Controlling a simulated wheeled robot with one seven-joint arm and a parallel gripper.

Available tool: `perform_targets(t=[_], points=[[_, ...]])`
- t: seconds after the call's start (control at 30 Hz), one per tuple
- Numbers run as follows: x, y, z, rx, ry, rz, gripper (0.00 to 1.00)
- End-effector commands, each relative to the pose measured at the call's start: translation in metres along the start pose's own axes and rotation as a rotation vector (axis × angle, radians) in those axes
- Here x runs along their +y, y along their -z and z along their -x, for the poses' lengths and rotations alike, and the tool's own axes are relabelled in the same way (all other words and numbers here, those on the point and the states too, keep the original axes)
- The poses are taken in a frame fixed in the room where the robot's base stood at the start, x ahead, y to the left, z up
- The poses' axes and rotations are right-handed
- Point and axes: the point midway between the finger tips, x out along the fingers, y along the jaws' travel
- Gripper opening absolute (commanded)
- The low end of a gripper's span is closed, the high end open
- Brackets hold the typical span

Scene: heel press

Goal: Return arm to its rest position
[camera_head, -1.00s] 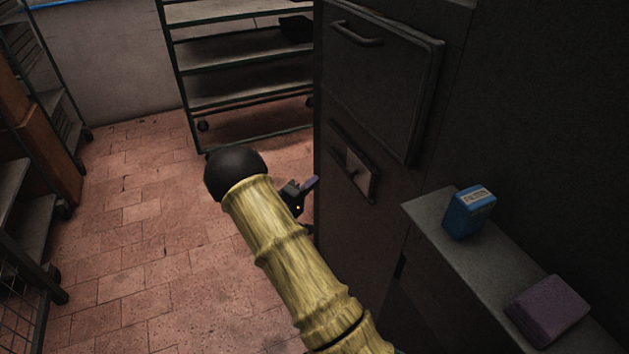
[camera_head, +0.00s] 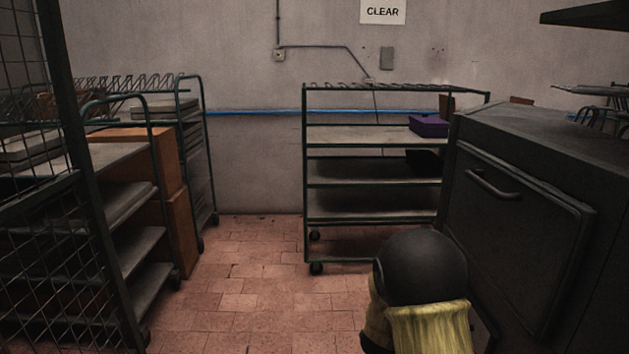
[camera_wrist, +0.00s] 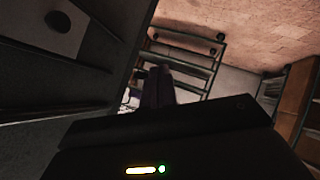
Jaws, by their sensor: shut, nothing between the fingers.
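My arm shows at the lower right of the head view as a yellow sleeve with a black rounded joint (camera_head: 425,268). It stands in front of the dark oven-like cabinet (camera_head: 520,245) and overlaps its lower front. My gripper is hidden in the head view. In the wrist view, my gripper (camera_wrist: 158,88) shows as dark fingers close together, shut and empty, pointing toward a shelf rack. A dark cabinet side fills the left of that view. I cannot tell the gap between the gripper and the cabinet.
A green-framed rack (camera_head: 370,218) stands by the back wall with a purple box (camera_head: 429,126) on it. Shelving (camera_head: 135,190) and an orange-brown panel (camera_head: 181,230) line the left. The tiled floor (camera_head: 245,280) between them is clear.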

Motion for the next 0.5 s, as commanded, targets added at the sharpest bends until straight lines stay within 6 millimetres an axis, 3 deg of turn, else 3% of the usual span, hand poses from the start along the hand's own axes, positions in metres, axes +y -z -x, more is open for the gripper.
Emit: perform_targets(t=[0.17, 0.5], points=[[-0.014, -0.012, 0.059, -0.081, 0.245, -0.124, 0.0], [-0.022, -0.078, 0.173, -0.378, 0.49, -0.219, 0.0]])
